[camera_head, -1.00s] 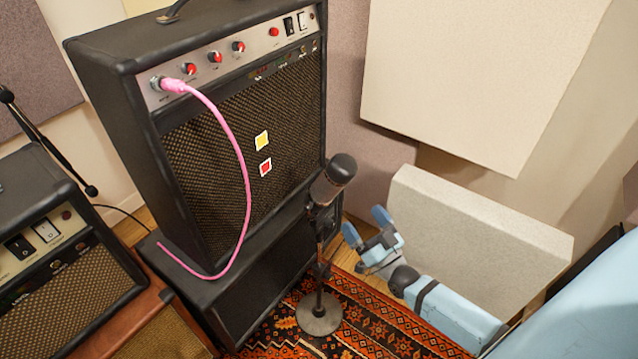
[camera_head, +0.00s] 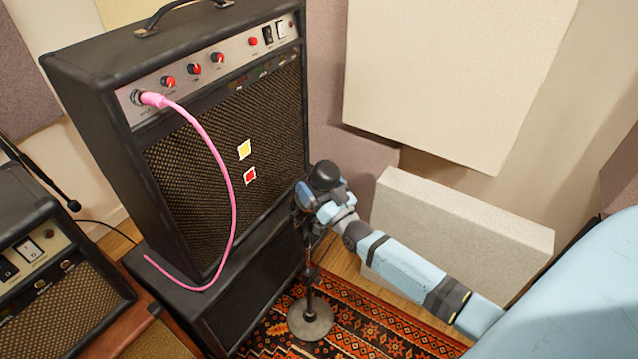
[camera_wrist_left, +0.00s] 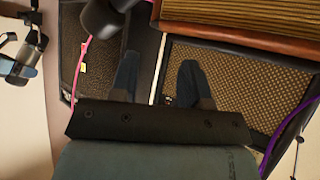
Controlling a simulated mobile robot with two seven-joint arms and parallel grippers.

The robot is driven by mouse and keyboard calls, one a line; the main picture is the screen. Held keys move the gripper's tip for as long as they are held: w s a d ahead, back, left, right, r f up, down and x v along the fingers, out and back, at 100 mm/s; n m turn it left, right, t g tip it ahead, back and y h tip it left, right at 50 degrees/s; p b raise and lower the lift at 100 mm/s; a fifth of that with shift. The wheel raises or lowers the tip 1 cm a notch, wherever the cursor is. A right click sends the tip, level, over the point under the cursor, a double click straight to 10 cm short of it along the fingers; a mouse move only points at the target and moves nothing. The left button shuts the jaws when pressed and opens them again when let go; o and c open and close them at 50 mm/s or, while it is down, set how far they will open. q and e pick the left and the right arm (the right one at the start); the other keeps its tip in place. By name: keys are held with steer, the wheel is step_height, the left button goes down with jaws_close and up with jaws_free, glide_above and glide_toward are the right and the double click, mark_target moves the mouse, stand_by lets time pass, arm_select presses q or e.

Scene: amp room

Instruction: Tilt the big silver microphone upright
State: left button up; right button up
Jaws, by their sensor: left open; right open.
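The big silver microphone stands on a round-based stand in front of the large amp. Its dark head (camera_head: 325,173) shows above my right gripper (camera_head: 320,204), and most of its body is hidden behind the gripper. The stand's base (camera_head: 310,318) is on the patterned rug. My right gripper is open and at the microphone body, coming from the right; I cannot tell whether the fingers touch it. The microphone's exact tilt is hard to read. My left gripper (camera_wrist_left: 157,82) is out of the head view; in the left wrist view its two fingers are apart with nothing between them.
The large black amp (camera_head: 225,155) with a pink cable (camera_head: 215,150) stands close behind and left of the microphone. A smaller amp (camera_head: 60,290) is at the lower left. A pale panel (camera_head: 460,235) leans behind my right arm. Rug (camera_head: 350,325) lies around the stand.

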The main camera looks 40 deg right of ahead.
arm_select(q)
steer(key=shift+d+r, duration=0.1)
steer(key=shift+d, duration=0.1)
arm_select(e)
steer(key=c, duration=1.3)
steer(key=p, duration=0.2)
steer(key=w+r+g+p, duration=0.1)
steer(key=p, duration=0.1)
steer(key=shift+a+r+n, duration=0.25)
steer(key=shift+r+n, duration=0.05)
steer(key=w+g+p, duration=0.1)
steer(key=p, duration=0.2)
steer(key=w+a+n+g+p, duration=0.1)
steer(key=g+p, duration=0.1)
steer(key=p, duration=0.2)
steer(key=shift+w+r, duration=0.1)
steer(key=shift+w, duration=0.3)
steer(key=shift+w+a+f+g, duration=0.15)
steer(key=shift+w+f+g, duration=0.15)
steer(key=shift+g, duration=0.1)
arm_select(q)
step_height(320, 180, up, 10)
steer(key=shift+s+a+m, duration=0.2)
steer(key=shift+a+m, duration=0.05)
steer(key=shift+m, duration=0.05)
arm_select(e)
steer(key=o, duration=1.3)
